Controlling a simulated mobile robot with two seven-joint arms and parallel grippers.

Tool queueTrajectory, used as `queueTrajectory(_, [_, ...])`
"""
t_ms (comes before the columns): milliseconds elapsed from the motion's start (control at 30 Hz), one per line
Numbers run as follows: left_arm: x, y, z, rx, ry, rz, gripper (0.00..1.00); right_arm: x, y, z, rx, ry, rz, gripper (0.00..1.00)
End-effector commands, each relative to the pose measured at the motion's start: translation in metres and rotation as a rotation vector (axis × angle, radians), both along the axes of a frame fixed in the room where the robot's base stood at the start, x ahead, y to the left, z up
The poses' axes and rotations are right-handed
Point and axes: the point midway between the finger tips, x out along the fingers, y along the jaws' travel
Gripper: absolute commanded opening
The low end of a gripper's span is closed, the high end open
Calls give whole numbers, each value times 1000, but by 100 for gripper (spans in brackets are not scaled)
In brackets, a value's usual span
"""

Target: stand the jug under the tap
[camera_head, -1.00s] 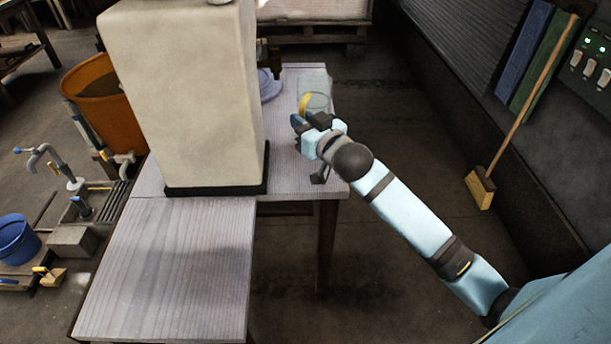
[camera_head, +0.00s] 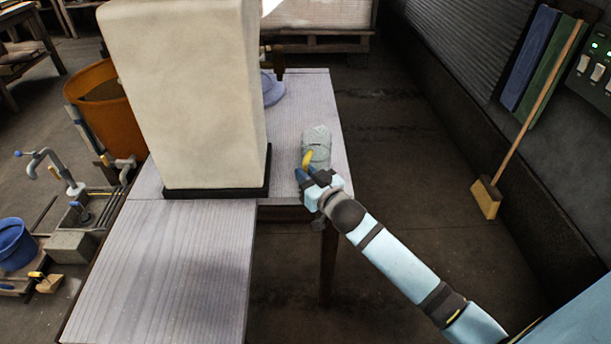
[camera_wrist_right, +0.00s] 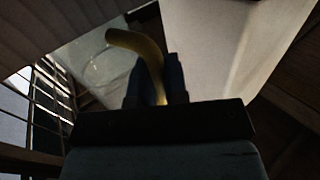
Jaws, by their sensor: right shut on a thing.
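The jug (camera_head: 317,148) is clear with a yellow handle. It is over the right part of the table in the head view; I cannot tell whether it touches the top. My right gripper (camera_head: 305,172) is shut on the yellow handle, on the jug's near side. In the right wrist view the handle (camera_wrist_right: 150,58) rises between the dark fingers (camera_wrist_right: 156,85), with the clear jug body (camera_wrist_right: 105,68) to its left. A dark brown tap (camera_head: 278,62) sticks out beyond the tall cream block (camera_head: 185,95), above a round blue-grey thing (camera_head: 271,88). My left gripper is out of view.
The block on its dark base fills the table's middle and partly hides the tap and what is below it. The tabletop (camera_head: 300,105) between jug and tap is bare. An orange tub (camera_head: 112,120) stands left; a broom (camera_head: 487,197) leans at the right wall.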

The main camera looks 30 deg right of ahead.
Motion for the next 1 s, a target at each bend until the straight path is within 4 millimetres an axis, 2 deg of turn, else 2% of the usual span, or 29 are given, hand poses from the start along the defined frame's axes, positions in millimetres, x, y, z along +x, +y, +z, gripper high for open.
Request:
queueTrajectory(267, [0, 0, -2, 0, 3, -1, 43, 0, 0, -2, 1, -1, 0, 0])
queueTrajectory(300, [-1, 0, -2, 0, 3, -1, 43, 0, 0, -2, 1, -1, 0, 18])
queueTrajectory(400, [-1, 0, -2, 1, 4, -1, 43, 0, 0, -1, 1, -1, 0, 39])
queueTrajectory(767, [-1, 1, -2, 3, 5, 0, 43, -2, 0, 2, 0, 0, 1, 39])
queueTrajectory(867, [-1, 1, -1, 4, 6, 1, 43, -16, -2, 2, 2, 1, 1, 39])
queueTrajectory(1000, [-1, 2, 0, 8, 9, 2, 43, -44, -6, 2, 2, 2, 1, 39])
